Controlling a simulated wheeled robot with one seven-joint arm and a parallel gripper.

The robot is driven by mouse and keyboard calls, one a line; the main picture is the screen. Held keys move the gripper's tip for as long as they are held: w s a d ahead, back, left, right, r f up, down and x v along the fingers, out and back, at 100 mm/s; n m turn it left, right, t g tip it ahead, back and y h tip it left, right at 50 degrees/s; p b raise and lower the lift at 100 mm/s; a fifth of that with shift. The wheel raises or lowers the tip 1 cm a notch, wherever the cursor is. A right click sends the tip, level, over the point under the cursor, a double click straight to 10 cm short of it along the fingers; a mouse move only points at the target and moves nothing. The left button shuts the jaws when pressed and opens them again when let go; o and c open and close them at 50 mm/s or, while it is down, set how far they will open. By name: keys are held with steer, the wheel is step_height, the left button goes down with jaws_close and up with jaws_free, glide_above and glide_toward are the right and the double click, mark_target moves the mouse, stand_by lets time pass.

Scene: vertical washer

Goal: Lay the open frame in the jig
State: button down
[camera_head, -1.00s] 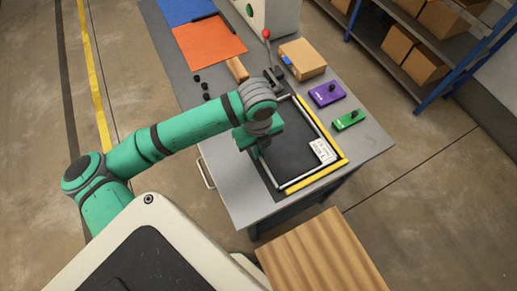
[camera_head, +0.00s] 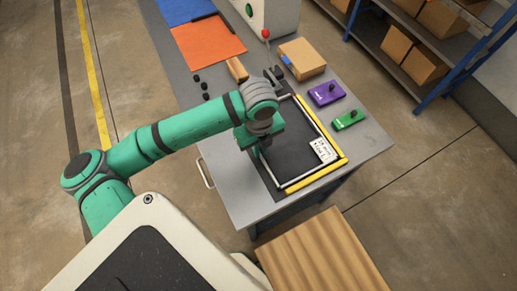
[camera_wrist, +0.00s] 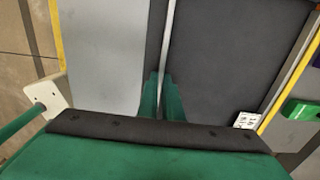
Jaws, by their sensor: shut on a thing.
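The open frame (camera_head: 318,133) is a thin pale metal rectangle lying flat, or nearly so, over the dark jig plate (camera_head: 296,150). Yellow stop bars (camera_head: 318,179) run along the jig's near and right sides, close beside the frame. My gripper (camera_head: 261,150) is over the frame's left side. In the wrist view my gripper (camera_wrist: 161,95) has its two green fingers shut on the frame's thin bar (camera_wrist: 168,35). A white printed label (camera_head: 323,150) lies inside the frame's near right corner. I cannot tell whether the frame touches the plate everywhere.
A red-knobbed lever (camera_head: 273,60) and a cardboard box (camera_head: 302,59) stand behind the jig. A purple block (camera_head: 326,94) and a green block (camera_head: 349,120) lie to its right. Orange (camera_head: 208,45) and blue mats lie at the back. The table's near left part is clear.

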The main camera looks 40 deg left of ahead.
steer(key=shift+w, duration=0.1)
steer(key=c, duration=1.9)
jaws_free()
steer(key=shift+o, duration=0.2)
steer(key=shift+r, duration=0.1)
step_height(320, 180, up, 8)
